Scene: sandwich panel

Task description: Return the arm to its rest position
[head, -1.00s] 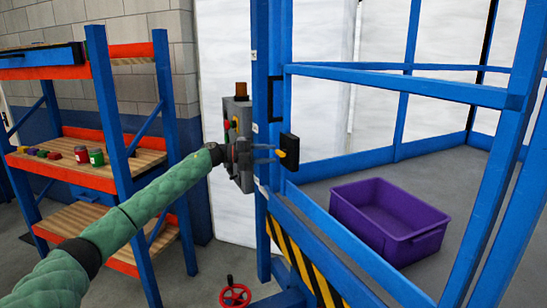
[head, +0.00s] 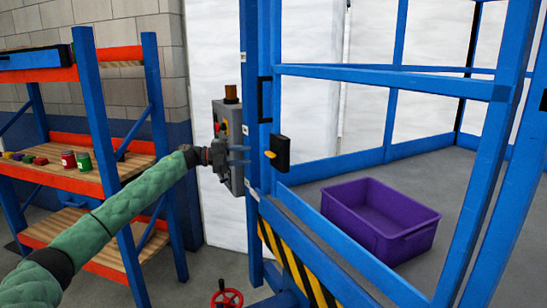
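My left arm, in a green padded sleeve, comes in from the lower left. Its gripper (head: 246,155) has two thin grey fingers that stand apart with nothing visible between them. They overlap the grey control box (head: 222,118) in the picture; whether they touch it I cannot tell. The fingertips point right, short of the black latch (head: 282,153) with its yellow knob on the blue frame post. My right gripper is out of view.
A blue and orange shelf rack (head: 93,120) stands at left, with red and green cans on its middle board. The blue fence frame (head: 400,80) fills the right. A purple crate (head: 420,236) lies on the floor behind it. A red handwheel (head: 227,298) is low in the middle.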

